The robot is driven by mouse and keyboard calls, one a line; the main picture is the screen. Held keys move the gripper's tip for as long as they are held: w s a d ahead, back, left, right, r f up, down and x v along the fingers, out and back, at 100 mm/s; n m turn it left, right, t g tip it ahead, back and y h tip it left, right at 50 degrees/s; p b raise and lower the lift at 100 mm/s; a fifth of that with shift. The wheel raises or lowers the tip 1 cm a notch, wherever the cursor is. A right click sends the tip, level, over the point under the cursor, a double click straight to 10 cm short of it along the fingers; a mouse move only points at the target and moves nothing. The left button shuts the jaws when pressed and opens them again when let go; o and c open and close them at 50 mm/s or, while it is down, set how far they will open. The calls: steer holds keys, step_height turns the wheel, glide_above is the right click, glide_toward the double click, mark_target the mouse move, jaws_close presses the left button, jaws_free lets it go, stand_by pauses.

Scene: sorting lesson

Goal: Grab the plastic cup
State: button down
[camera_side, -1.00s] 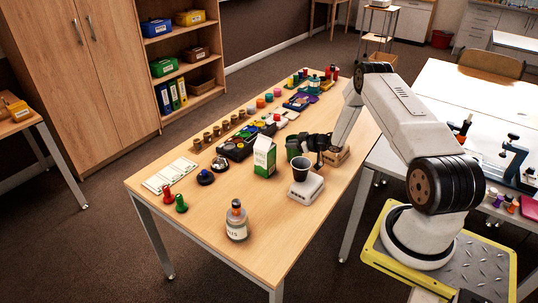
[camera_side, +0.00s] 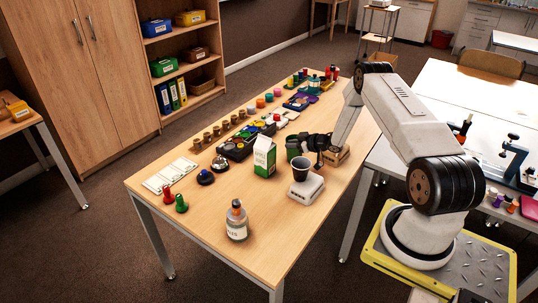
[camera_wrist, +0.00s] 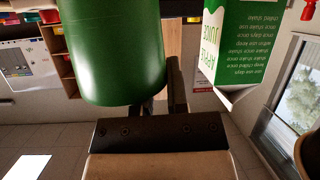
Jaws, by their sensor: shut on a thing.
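A green plastic cup (camera_side: 293,147) shows beside a milk-type carton in the side view. In the wrist view the green cup (camera_wrist: 110,50) is large and close, right at my fingers. My gripper (camera_side: 309,145) comes at it from the right and is shut on it. One dark finger (camera_wrist: 177,87) shows beside the cup in the wrist view; the other is mostly hidden by it. I cannot tell whether the cup still touches the table.
A green and white juice carton (camera_side: 264,157) stands just left of the cup. A dark cup (camera_side: 300,173) sits on a white scale (camera_side: 306,190) in front. A bottle (camera_side: 237,222) stands near the table's front edge. Open tabletop (camera_side: 215,205) lies left of the bottle.

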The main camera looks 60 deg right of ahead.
mark_target(292, 151)
steer(key=shift+r, duration=0.15)
step_height(292, 151, up, 10)
stand_by(0.7)
stand_by(1.0)
